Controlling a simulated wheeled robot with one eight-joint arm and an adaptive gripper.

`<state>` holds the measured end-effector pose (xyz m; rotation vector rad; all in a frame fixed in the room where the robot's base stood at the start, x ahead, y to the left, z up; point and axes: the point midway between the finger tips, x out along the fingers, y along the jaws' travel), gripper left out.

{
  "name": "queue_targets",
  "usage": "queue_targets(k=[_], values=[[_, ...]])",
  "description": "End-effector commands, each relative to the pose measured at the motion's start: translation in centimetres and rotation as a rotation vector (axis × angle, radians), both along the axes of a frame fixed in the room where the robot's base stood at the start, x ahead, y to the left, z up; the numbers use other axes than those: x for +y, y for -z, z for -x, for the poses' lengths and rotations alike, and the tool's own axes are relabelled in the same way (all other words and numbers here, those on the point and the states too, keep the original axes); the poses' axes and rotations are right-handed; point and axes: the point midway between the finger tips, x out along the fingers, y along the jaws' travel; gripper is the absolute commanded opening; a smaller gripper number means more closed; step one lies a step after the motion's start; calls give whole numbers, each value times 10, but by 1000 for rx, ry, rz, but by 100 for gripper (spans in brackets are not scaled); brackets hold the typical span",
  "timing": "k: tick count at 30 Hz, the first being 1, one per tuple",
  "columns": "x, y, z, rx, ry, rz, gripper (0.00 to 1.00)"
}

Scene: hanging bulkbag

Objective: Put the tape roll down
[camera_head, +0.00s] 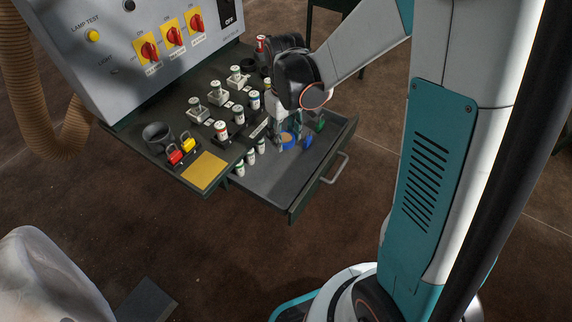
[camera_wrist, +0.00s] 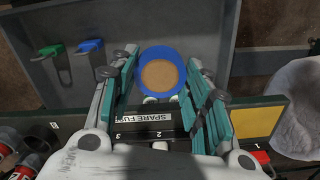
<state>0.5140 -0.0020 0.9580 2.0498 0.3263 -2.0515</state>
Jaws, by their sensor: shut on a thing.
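The tape roll (camera_wrist: 160,75), a blue ring with a tan middle, sits between the fingertips of my gripper (camera_wrist: 161,82) in the wrist view. The gripper is shut on it. In the head view the tape roll (camera_head: 287,139) shows below my gripper (camera_head: 289,132), over the open grey drawer (camera_head: 277,180). I cannot tell whether the roll touches the drawer floor. The fingers partly hide its sides.
A blue padlock (camera_head: 308,141) and a green padlock (camera_head: 320,125) are right of the roll in the drawer. Several white fuses (camera_head: 250,157) lie along its left side, by the worktop (camera_head: 165,160). The drawer's front part is clear.

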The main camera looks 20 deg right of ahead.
Motion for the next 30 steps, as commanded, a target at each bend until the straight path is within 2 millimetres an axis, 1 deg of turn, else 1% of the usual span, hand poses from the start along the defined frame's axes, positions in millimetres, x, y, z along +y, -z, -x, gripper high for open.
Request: queue_targets(k=[1,6,9,12,15,20,23,27,30], values=[[0,17,0,0,0,0,24],[0,59,0,0,1,0,24],[0,81,0,0,2,0,24],[0,97,0,0,2,0,24],[0,106,0,0,2,0,24],[0,113,0,0,2,0,24],[0,126,0,0,2,0,24],[0,147,0,0,2,0,24],[0,152,0,0,2,0,24]])
